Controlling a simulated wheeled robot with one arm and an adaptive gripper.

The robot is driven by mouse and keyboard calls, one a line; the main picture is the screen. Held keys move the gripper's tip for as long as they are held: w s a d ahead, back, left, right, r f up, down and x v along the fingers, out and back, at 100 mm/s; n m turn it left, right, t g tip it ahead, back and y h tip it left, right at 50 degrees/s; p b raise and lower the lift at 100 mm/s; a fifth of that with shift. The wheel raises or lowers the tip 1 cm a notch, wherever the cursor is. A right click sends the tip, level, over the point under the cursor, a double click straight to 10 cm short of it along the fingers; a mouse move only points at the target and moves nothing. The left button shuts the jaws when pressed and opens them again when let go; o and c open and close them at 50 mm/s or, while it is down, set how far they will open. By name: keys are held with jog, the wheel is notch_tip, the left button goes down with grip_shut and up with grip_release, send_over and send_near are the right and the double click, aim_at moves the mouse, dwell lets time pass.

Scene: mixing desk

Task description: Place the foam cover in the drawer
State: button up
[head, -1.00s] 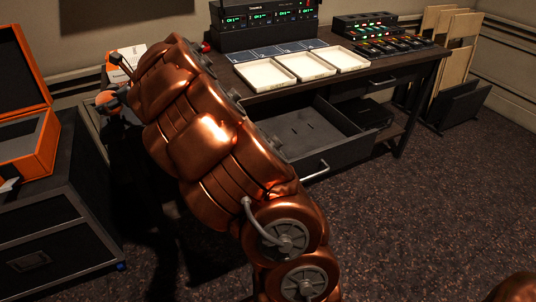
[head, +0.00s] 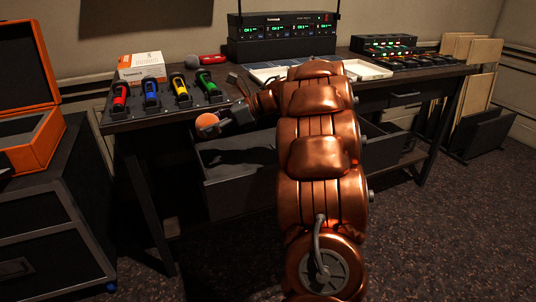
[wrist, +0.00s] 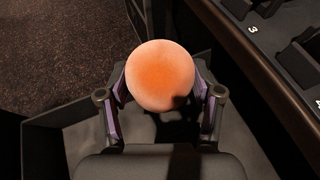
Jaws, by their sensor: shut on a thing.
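The orange round foam cover (head: 207,122) is held between the fingers of my gripper (head: 223,121). In the wrist view the foam cover (wrist: 160,75) sits between the two fingertips (wrist: 160,92), which press on its sides. The grey desk drawer (head: 245,194) is pulled open below it. The foam cover is above the drawer's left end, clear of the drawer floor. My arm hides the middle of the drawer in the head view. In the wrist view the drawer's wall and floor (wrist: 65,135) show beneath my gripper.
The desk top (head: 150,122) carries several handheld microphones with coloured bands (head: 180,88), a white box (head: 140,66), a receiver stack (head: 280,45) and white trays (head: 368,69). An orange case (head: 35,140) stands on a dark cabinet (head: 55,210) at left.

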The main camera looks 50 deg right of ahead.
aim_at(217, 162)
jog(key=shift+f+b, duration=1.1)
jog(key=shift+f, duration=3.7)
jog(key=shift+f+b, duration=0.2)
jog(key=shift+b, duration=0.1)
jog(key=o, duration=0.7)
jog(key=shift+o, duration=0.2)
jog(key=shift+r, duration=0.2)
jog(key=shift+s+d+r+p, duration=0.1)
jog(key=shift+r+p, duration=0.05)
jog(key=shift+p, duration=0.3)
jog(key=p+v, duration=0.2)
jog(key=v, duration=0.9)
jog(key=shift+s+d+r, duration=0.1)
jog(key=shift+s+d, duration=0.1)
jog(key=shift+d, duration=0.05)
